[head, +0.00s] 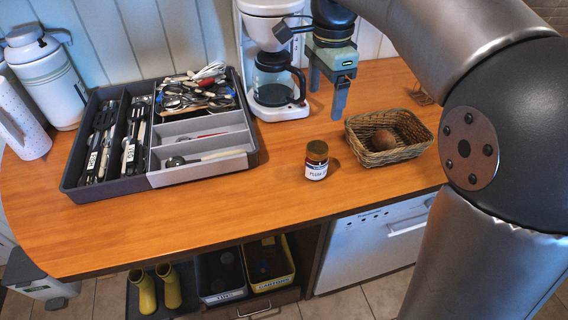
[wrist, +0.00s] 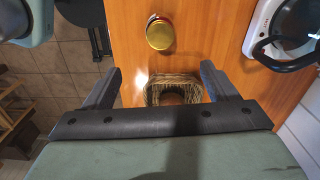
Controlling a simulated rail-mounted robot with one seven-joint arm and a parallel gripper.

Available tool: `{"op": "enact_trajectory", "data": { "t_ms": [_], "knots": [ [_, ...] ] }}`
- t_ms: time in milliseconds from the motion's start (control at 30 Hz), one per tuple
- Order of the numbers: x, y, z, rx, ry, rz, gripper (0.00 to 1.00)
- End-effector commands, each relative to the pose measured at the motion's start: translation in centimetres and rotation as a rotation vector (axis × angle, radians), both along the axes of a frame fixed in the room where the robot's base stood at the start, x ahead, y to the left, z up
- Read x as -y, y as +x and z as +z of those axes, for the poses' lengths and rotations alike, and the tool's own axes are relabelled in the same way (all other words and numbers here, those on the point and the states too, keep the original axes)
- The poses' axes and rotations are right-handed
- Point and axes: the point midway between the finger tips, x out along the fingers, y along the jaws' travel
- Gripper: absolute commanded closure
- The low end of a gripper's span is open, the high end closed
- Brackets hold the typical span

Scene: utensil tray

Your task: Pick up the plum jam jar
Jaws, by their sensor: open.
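The plum jam jar (head: 316,162) stands upright on the wooden counter in the head view, left of the wicker basket. It has a dark lid and a white label reading "PLUM". In the wrist view its round golden lid (wrist: 160,34) shows from above, beyond the fingertips. My gripper (head: 326,101) is open and empty above the counter, between the coffee maker and the basket, farther back than the jar. In the wrist view the two fingers of my gripper (wrist: 161,72) are spread wide, with the basket partly between them.
The wicker basket (head: 364,158) holds a brown round item (head: 383,139). The coffee maker (head: 274,108) with its glass carafe stands at the back. A grey utensil tray (head: 252,160) full of cutlery lies left. The counter in front of the jar is clear.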

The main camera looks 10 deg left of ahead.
Motion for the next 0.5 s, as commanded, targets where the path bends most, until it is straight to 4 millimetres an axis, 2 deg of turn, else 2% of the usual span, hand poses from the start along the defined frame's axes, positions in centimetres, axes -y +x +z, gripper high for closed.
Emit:
{"op": "enact_trajectory", "data": {
  "t_ms": [167,500],
  "knots": [
    [-0.5,0.3,-1.5,-0.004,-0.005,-0.028,0.2],
    [-0.4,0.2,-8.8,-0.005,-0.005,-0.025,0.2]
  ]
}}
